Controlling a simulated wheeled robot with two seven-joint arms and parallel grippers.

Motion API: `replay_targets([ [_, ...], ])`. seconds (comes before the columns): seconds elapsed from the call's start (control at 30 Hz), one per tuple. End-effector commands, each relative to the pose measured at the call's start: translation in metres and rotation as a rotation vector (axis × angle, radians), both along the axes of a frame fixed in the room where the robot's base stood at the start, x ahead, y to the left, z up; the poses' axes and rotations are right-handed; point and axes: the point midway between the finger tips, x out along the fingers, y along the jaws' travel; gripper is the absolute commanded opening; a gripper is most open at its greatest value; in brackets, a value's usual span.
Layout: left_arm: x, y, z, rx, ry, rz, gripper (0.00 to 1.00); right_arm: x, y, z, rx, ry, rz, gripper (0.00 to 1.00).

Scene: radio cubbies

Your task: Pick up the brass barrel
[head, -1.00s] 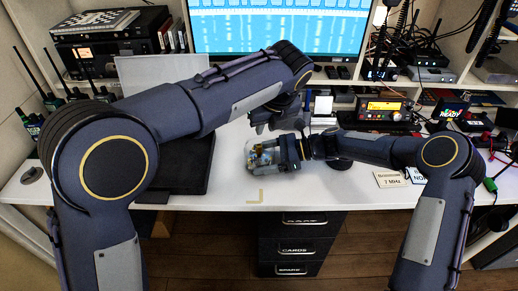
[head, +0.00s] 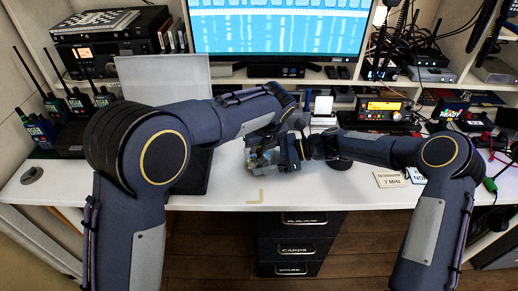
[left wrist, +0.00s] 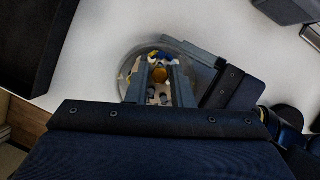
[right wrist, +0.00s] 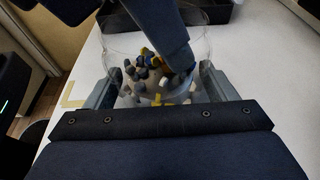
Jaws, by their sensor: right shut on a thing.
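A clear round jar (right wrist: 200,48) holds several small blue, grey, yellow and white parts. My right gripper (right wrist: 157,82) is shut on the jar's sides and holds it at the desk; the jar also shows in the head view (head: 258,160). A round brass-coloured piece (left wrist: 158,75), which looks like the brass barrel, lies among the parts. My left gripper (left wrist: 157,82) points down into the jar. Its fingers are apart, one on each side of the brass piece, and a gap seems to show. In the right wrist view the left fingers hide part of the contents.
A dark tray (head: 190,180) lies left of the jar on the white desk (head: 225,185). A radio with a lit display (head: 385,108) stands behind my right arm. Label cards (head: 390,180) lie at the right.

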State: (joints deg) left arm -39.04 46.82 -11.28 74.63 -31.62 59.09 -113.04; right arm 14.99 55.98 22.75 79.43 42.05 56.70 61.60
Motion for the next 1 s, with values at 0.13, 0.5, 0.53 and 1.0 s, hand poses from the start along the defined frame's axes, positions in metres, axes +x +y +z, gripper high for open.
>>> replay_targets([
  [0.13, 0.000, 0.000, 0.000, 0.000, 0.000, 0.000, 0.14, 0.000, 0.000, 0.000, 0.000, 0.000, 0.000, 0.66],
  [0.5, 0.000, 0.000, 0.001, 0.000, 0.000, 0.000, 0.00, 0.000, 0.000, 0.000, 0.000, 0.000, 0.000, 0.66],
  [0.53, 0.000, 0.000, 0.002, 0.000, -0.001, 0.000, 0.00, 0.000, 0.000, 0.000, 0.000, 0.000, 0.000, 0.66],
  [1.0, 0.000, 0.000, 0.081, -0.002, -0.003, 0.000, 0.00, 0.000, 0.000, 0.000, 0.000, 0.000, 0.000, 0.66],
])
